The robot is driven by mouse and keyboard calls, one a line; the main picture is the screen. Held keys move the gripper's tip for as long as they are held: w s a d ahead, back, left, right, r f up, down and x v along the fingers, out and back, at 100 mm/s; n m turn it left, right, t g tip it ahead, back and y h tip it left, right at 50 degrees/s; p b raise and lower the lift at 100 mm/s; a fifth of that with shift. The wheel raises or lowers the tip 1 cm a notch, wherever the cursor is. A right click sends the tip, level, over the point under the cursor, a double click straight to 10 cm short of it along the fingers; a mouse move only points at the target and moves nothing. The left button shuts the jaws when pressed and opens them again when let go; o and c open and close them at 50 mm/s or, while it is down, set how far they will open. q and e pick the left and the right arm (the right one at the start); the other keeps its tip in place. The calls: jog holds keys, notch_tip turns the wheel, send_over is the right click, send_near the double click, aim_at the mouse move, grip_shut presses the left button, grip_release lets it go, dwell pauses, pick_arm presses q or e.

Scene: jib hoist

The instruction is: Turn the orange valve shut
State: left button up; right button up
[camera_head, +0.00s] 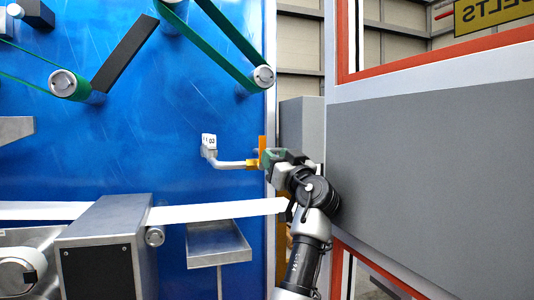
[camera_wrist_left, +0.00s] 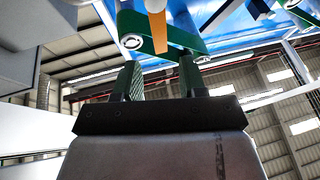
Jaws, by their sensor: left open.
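The orange valve (camera_head: 262,145) shows as a narrow upright orange lever at the end of a grey pipe (camera_head: 232,164), near the right edge of the blue panel. A yellow-orange fitting (camera_head: 252,164) joins it to the pipe. My left gripper (camera_head: 272,157) is at the lever, just right of it, and partly covers its lower part. In the left wrist view the gripper (camera_wrist_left: 158,70) is open, and the orange lever (camera_wrist_left: 158,32) appears between and beyond its two fingers. I cannot tell whether they touch. My right gripper is not in view.
The blue panel (camera_head: 150,125) carries green belts on rollers (camera_head: 68,84). A small white counter (camera_head: 209,141) sits above the pipe. A grey tray (camera_head: 219,246) and a grey box (camera_head: 105,245) stand below. A grey wall panel (camera_head: 430,160) with red trim bounds the right side.

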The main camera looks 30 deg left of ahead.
pick_arm(q)
jog(key=shift+v, duration=1.65)
